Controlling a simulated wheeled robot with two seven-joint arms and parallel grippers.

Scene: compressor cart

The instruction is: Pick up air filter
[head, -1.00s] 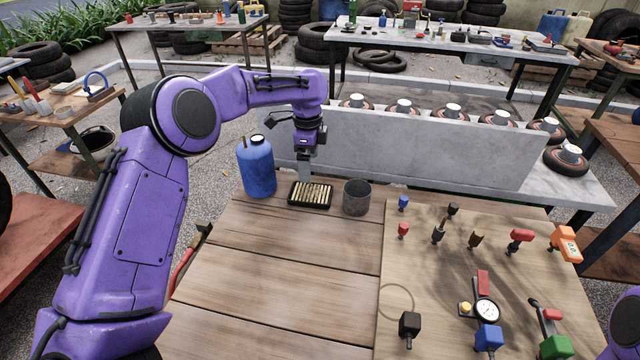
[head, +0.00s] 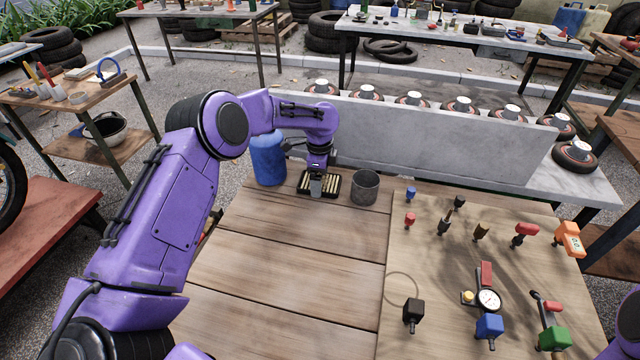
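The air filter (head: 333,186) looks like a small black-framed rectangle with pale yellow ribs. It lies flat near the far edge of the wooden table (head: 290,270), between a blue jug and a grey cylinder. My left gripper (head: 316,190) points down at its middle and hides part of the ribs. The fingers look very near or touching it; I cannot tell whether they grip it or how far apart they are. My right gripper is out of view; only a bit of purple arm shows at the lower right corner.
The blue jug (head: 268,160) stands close left of the filter, partly behind my arm. The grey cylinder (head: 364,187) stands close right. A board (head: 440,270) with several fittings and a gauge covers the right side. A grey slab (head: 430,135) rises behind. The table's left front is clear.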

